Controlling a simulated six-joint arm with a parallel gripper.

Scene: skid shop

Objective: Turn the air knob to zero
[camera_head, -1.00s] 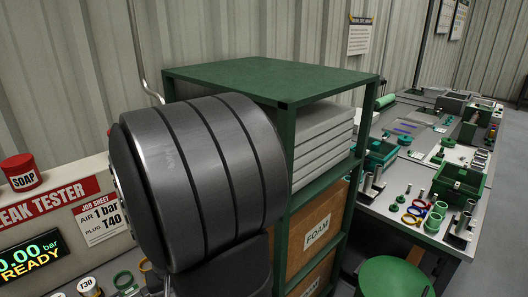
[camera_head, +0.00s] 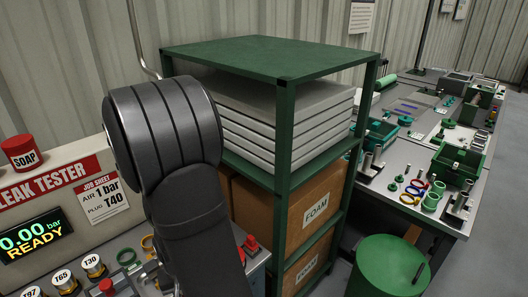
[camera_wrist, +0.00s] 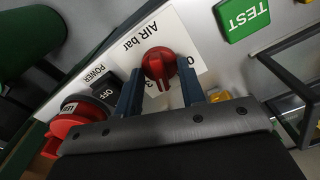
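In the wrist view the red air knob (camera_wrist: 166,64) sits on a white plate (camera_wrist: 176,28) marked "AIR bar". A "0" and a "3" show partly beside the knob. The knob's pointing direction is hard to tell. My gripper (camera_wrist: 160,76) is open, its two blue-grey fingers standing on either side of the knob's near part. I cannot tell whether they touch it. In the head view my arm hides the knob and gripper. The leak tester (camera_head: 25,182) display (camera_head: 36,239) reads 0.00 bar READY. The job sheet (camera_head: 103,199) says AIR 1 bar, plug T40.
Near the knob are a black POWER switch (camera_wrist: 105,87) marked OFF, a larger red control (camera_wrist: 78,118), a green TEST button (camera_wrist: 243,17) and a yellow part (camera_wrist: 220,96). A green shelf (camera_head: 285,140) with foam boxes stands close to my arm.

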